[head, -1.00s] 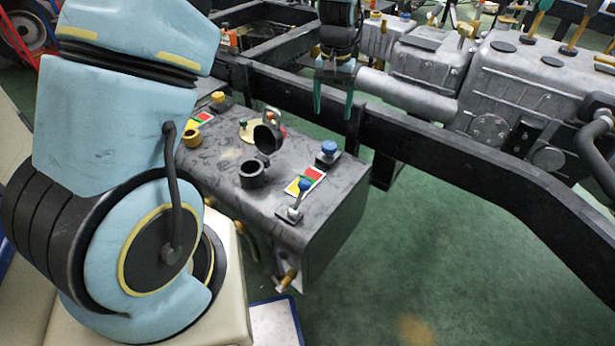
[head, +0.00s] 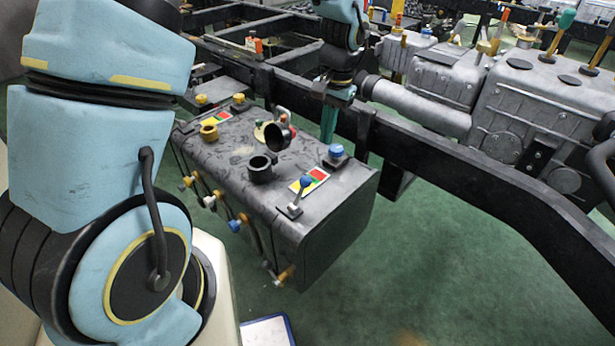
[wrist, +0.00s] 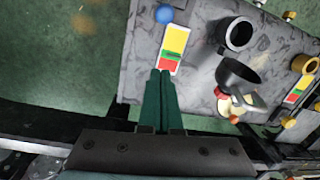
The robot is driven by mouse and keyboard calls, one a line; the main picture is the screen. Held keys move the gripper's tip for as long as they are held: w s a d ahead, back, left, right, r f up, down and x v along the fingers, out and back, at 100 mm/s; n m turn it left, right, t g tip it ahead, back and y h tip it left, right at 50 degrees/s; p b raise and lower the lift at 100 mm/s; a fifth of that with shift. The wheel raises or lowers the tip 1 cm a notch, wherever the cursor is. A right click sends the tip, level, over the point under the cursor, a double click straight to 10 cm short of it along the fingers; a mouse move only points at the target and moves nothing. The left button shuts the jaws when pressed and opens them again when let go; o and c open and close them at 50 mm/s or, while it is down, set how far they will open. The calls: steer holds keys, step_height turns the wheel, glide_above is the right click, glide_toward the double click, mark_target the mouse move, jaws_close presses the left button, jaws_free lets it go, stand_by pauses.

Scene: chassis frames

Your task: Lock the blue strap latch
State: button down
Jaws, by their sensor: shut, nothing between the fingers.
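A dark grey tank (head: 220,165) stands in the middle of the head view. Along its near side hang several strap latches, one with a blue handle (head: 236,223). Whether that latch is locked is too small to tell. On the tank's top are a small lever with a blue knob (head: 305,182) and a blue cap (head: 336,151). My gripper (head: 328,138) is shut and empty above the tank's far right part, apart from the blue-handled latch. In the wrist view, its green fingers (wrist: 160,74) point toward a red-yellow label and the blue knob (wrist: 164,14). The latch is not seen there.
Green floor (head: 430,270) lies clear at the right.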

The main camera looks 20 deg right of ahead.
mark_target(301, 189)
steer(key=shift+a, duration=0.15)
steer(key=f, duration=0.6)
steer(key=a+f+p, duration=0.1)
steer(key=f, duration=0.2)
steer(key=shift+f, duration=0.3)
steer(key=shift+s+a+r+p, duration=0.25)
steer(key=shift+s+a, duration=0.2)
steer(key=shift+a, duration=0.1)
steer(key=shift+s+a+r+p, duration=0.25)
steer(key=shift+s+a, duration=0.15)
steer(key=shift+a, duration=0.1)
steer(key=shift+s+a+r, duration=0.15)
steer(key=shift+s+a, duration=0.1)
steer(key=shift+a, duration=0.05)
